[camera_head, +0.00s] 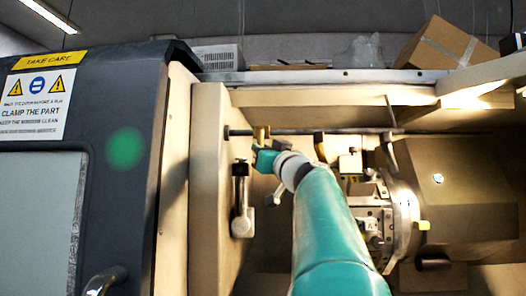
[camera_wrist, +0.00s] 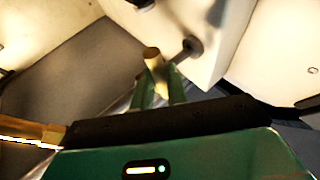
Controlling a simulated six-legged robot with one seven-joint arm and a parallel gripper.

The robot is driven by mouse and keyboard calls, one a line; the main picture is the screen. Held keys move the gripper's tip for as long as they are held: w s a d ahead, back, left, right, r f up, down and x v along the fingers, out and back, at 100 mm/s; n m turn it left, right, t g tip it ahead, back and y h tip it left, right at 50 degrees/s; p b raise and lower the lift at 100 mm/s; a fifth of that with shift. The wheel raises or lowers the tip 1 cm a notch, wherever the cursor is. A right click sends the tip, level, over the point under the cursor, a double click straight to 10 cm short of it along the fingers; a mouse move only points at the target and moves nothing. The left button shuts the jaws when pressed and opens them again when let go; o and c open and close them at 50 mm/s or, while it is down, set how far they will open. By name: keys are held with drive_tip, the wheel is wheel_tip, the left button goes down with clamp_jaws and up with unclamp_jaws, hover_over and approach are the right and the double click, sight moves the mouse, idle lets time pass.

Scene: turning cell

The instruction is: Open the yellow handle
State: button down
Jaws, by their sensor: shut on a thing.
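The yellow handle (camera_head: 261,133) is a small yellow piece at the left part of a dark horizontal rod (camera_head: 295,132) inside the machine. It also shows in the wrist view as a short, pale yellow cylinder (camera_wrist: 151,54). My gripper (camera_head: 264,151) is at the handle from below in the head view. In the wrist view the two green fingers of my gripper (camera_wrist: 158,72) are shut on the handle's lower end. The fingers hide part of it.
A second yellow piece (camera_head: 319,144) is on the rod to the right. A grey lever (camera_head: 242,200) is on the beige wall at left, close to my arm. The metal chuck (camera_head: 395,220) is to the right. The dark door (camera_head: 115,160) is far left.

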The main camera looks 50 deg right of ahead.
drive_tip(key=shift+y, duration=0.3)
drive_tip(key=n+g+y, duration=0.1)
drive_tip(key=n, duration=0.1)
drive_tip(key=s+d+r+n+g+y, duration=0.1)
drive_tip(key=n, duration=0.2)
drive_tip(key=s+d+n+g, duration=0.1)
drive_tip(key=n+g, duration=0.1)
drive_tip(key=shift+s+r+n+y, duration=0.25)
drive_tip(key=shift+r+n+y, duration=0.05)
drive_tip(key=shift+r+y, duration=0.1)
drive_tip(key=shift+s+r+n+g, duration=0.15)
drive_tip(key=shift+r+n+g, duration=0.1)
drive_tip(key=shift+n+g, duration=0.15)
idle(0.5)
drive_tip(key=c, duration=1.4)
unclamp_jaws()
drive_tip(key=shift+d, duration=0.1)
drive_tip(key=v, duration=1.3)
drive_tip(key=shift+s, duration=0.35)
